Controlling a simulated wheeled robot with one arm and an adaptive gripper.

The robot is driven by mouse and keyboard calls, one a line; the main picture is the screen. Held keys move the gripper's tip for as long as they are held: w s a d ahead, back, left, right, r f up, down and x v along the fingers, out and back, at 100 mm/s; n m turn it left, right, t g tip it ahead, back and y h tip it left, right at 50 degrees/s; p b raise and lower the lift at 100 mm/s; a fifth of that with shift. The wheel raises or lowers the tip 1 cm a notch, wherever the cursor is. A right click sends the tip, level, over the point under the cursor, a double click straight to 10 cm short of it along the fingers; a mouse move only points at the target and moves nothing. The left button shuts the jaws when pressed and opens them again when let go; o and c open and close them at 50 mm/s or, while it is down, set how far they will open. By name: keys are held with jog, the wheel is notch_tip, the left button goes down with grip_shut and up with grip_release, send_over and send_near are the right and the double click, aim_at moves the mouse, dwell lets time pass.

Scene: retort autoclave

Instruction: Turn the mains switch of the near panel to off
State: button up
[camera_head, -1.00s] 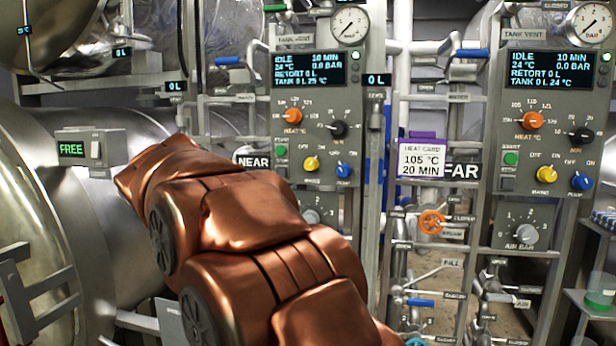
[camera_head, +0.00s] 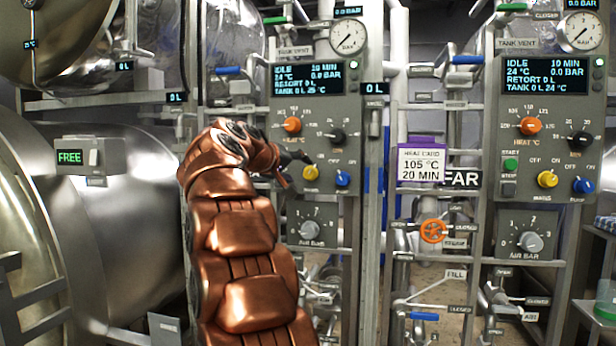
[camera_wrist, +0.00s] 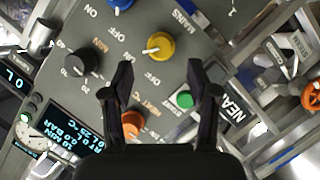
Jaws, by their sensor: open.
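The mains switch of the near panel is a yellow knob (camera_head: 311,173) with OFF and ON marks above it. In the wrist view the yellow knob (camera_wrist: 160,46) lies just beyond and between my fingertips, beside the MAINS label. I cannot tell for sure which mark its pointer faces. My gripper (camera_wrist: 162,76) is open and empty, its two dark fingers spread on either side of the line to the knob, apart from it. In the head view my gripper (camera_head: 298,166) is small and dark at the knob's left, partly hidden by my copper arm. The near panel (camera_head: 345,105) reads IDLE.
A blue knob (camera_head: 343,179) sits close right of the yellow one. An orange heat knob (camera_head: 292,125) and a black knob (camera_head: 337,136) are above. The green start button (camera_wrist: 184,99) is near my right finger. The far panel (camera_head: 513,115) has matching knobs.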

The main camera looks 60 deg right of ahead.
aim_at(308, 174)
jog(key=p+x, duration=0.1)
jog(key=x, duration=0.6)
jog(key=shift+c, duration=0.3)
grip_shut()
